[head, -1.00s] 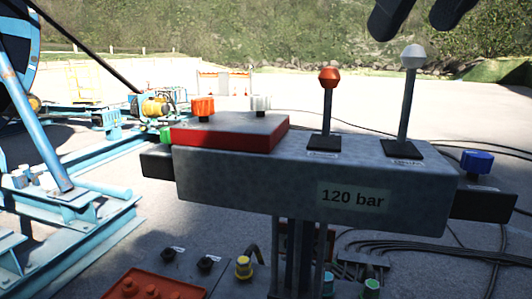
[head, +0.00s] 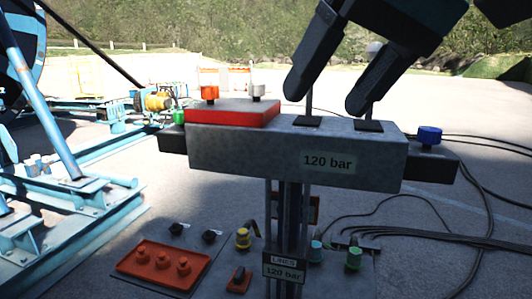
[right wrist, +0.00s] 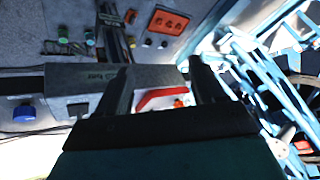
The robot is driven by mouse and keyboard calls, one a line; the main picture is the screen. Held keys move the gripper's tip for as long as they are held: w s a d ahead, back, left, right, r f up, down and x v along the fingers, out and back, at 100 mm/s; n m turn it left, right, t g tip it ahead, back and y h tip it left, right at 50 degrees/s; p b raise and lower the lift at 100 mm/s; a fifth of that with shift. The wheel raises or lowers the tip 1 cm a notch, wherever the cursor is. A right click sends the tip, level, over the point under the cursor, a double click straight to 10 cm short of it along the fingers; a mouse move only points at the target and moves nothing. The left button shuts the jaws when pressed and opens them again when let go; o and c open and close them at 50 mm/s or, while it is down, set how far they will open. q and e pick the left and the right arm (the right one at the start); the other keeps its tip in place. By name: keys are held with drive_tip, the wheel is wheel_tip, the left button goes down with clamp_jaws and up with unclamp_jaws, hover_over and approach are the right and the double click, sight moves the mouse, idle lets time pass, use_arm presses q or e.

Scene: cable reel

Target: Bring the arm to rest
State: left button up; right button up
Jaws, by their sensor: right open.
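My right gripper (head: 324,103) comes in from the top right of the head view, open and empty, in front of the control console (head: 230,150). In the right wrist view its two fingers (right wrist: 160,80) stand apart with the console beyond them. Two levers stand on the console. The left lever (head: 309,100) shows only part of its shaft and its base; a finger hides its knob. The right lever (head: 374,47) shows a bit of its pale knob and its base, with the rest behind the other finger. I cannot tell whether the fingers touch the levers. My left gripper is not in view.
The console carries a red plate (head: 225,114) with an orange knob (head: 209,92) and a white knob (head: 256,90). A blue knob (head: 430,134) sits at its right end. Below are a red valve block (head: 165,264) and hoses. A blue steel frame (head: 75,200) stands left.

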drive_tip(key=s+a+f+m+g+y, duration=0.3)
drive_tip(key=a+f+m+g+y, duration=0.3)
drive_tip(key=a+m+g+y, duration=0.5)
drive_tip(key=w+d+f+n+t+h, duration=0.1)
drive_tip(key=w+d+f+n+t, duration=0.55)
drive_tip(key=f+n+t, duration=0.55)
drive_tip(key=w+d+f+n+t, duration=0.5)
drive_tip(key=w+f+n+t, duration=0.2)
drive_tip(key=n+t, duration=0.85)
drive_tip(key=s+d+f+m+g+h, duration=0.25)
drive_tip(key=f+m+h, duration=0.25)
drive_tip(key=f, duration=0.4)
drive_tip(key=s+d+f+m+g+h, duration=0.1)
drive_tip(key=d+f+m+g+h, duration=0.15)
drive_tip(key=f+m+h, duration=0.4)
drive_tip(key=s+d+f+m+g, duration=0.2)
drive_tip(key=s+f+m, duration=0.1)
drive_tip(key=s+f, duration=0.4)
drive_tip(key=s+d+f+m+g+h, duration=0.1)
drive_tip(key=s+d+f+m+g, duration=0.2)
drive_tip(key=s+f, duration=0.3)
wheel_tip(320, 180, down, 5)
drive_tip(key=shift+s+d+f, duration=0.1)
drive_tip(key=shift+s+d, duration=0.25)
drive_tip(key=shift+s, duration=0.05)
